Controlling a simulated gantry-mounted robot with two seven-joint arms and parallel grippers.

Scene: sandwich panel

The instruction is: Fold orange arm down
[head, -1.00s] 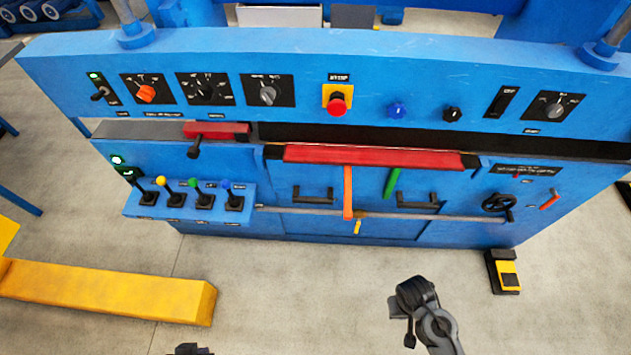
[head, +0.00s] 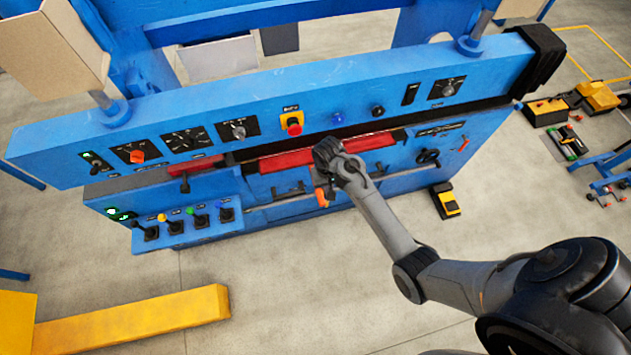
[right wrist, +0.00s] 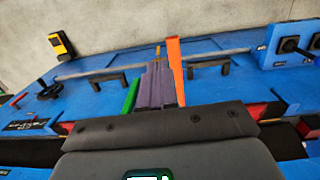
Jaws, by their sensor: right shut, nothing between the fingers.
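The orange arm (right wrist: 175,72) is a long flat bar on the blue panel's front. In the head view only its lower end (head: 321,197) shows below my right wrist; the rest is hidden. My right gripper (right wrist: 157,68) is shut and empty, its fingers side by side. In the right wrist view the fingers lie just left of the orange arm, between it and a green arm (right wrist: 131,96). I cannot tell whether they touch the orange arm. My left gripper is out of view.
Black handles (right wrist: 208,68) and a grey rail (right wrist: 105,68) are close to the fingers. A red bar (head: 370,142) runs above. Colored-knob levers (head: 197,217) stand at the left, a red stop button (head: 294,128) above. The floor in front is mostly clear.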

